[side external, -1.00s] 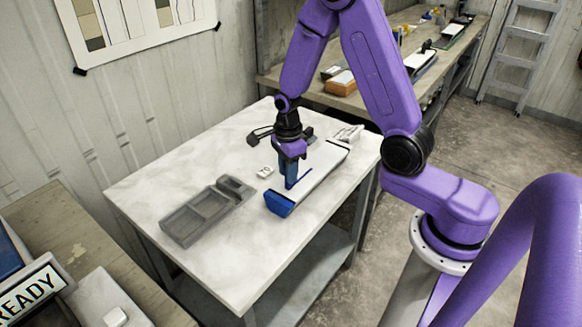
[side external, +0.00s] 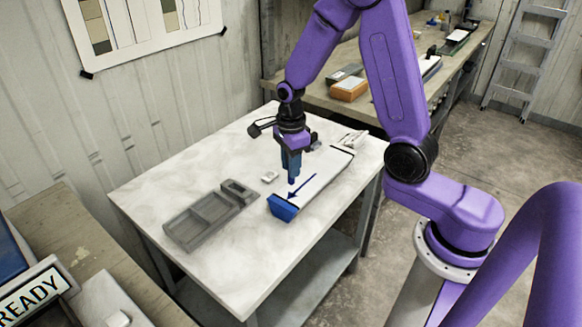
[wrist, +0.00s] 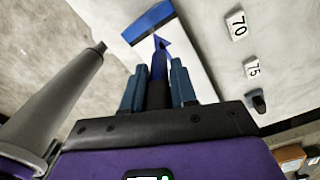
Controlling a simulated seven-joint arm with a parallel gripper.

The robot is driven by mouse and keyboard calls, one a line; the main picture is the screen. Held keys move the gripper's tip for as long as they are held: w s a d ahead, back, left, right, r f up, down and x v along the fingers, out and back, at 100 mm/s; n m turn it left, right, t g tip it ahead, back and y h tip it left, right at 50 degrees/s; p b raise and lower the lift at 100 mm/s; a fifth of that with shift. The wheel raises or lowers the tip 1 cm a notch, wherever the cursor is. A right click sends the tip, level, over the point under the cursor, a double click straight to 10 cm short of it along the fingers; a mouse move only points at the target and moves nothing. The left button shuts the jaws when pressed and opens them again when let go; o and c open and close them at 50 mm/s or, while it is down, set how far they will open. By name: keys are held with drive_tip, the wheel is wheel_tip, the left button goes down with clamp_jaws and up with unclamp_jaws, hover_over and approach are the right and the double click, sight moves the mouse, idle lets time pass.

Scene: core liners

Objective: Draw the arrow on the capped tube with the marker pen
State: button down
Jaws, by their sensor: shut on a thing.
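The capped tube (side external: 318,178) lies on the marble-topped table, white with a blue cap (side external: 282,208) at its near end. A blue arrow (side external: 301,187) is on its white face, its head toward the blue cap. In the wrist view the blue cap (wrist: 148,20) and the arrowhead (wrist: 164,45) show just beyond the pen. My gripper (side external: 291,168) is above the tube, shut on the marker pen (wrist: 157,82), which points down between the fingers. I cannot tell whether the pen tip touches the tube.
A grey compartment tray (side external: 205,220) stands left of the tube. White number tags reading 70 (wrist: 237,25) and 75 (wrist: 252,67) lie beside the tube, with a small dark object (wrist: 258,101) nearby. The table (side external: 150,195) is clear at its left and front.

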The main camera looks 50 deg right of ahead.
drive_tip(key=shift+r, duration=2.05)
drive_tip(key=shift+a, duration=0.1)
